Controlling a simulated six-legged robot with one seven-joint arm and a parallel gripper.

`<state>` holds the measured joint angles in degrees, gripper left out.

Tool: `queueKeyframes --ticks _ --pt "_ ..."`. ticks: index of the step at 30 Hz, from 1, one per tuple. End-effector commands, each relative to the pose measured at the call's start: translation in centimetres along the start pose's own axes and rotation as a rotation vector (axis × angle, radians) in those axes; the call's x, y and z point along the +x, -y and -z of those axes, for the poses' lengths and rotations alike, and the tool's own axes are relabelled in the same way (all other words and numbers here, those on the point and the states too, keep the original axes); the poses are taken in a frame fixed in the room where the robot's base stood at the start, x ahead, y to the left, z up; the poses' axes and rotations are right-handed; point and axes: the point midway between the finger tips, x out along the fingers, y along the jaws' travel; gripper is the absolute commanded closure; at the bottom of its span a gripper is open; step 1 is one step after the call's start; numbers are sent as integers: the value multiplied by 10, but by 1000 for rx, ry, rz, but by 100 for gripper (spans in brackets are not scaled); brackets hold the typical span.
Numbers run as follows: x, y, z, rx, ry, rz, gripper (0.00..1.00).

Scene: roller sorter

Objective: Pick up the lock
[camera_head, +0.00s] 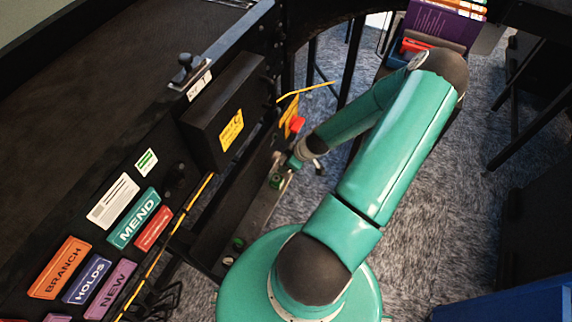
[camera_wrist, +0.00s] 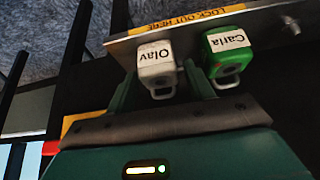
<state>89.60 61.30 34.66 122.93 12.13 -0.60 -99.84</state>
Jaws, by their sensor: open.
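My gripper (camera_wrist: 162,84) is open, with one teal finger on each side of the white lock. The right finger stands between the two locks. Whether either finger touches a lock cannot be told. In the head view my gripper (camera_head: 294,162) is small beside the sorter's side, and the locks are hard to make out there.
A red button (camera_head: 297,125) on a yellow panel sits just above my gripper. A black box with a yellow label (camera_head: 231,130) juts out to its left. Colored word signs, such as MEND (camera_head: 134,219), line the sorter's edge. Carpet lies open to the right.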

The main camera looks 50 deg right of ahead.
Motion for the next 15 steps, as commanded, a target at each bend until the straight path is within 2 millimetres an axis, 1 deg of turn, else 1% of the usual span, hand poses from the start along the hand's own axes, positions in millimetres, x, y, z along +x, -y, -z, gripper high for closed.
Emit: queueKeyframes --ticks 1,3,10,11,15 --pt "6 0 0 0 -1 2 47" --pt "11 0 0 0 0 2 47" --pt "12 0 0 0 0 0 47" --pt "12 0 0 0 0 0 51" --pt "11 0 0 0 0 0 79"
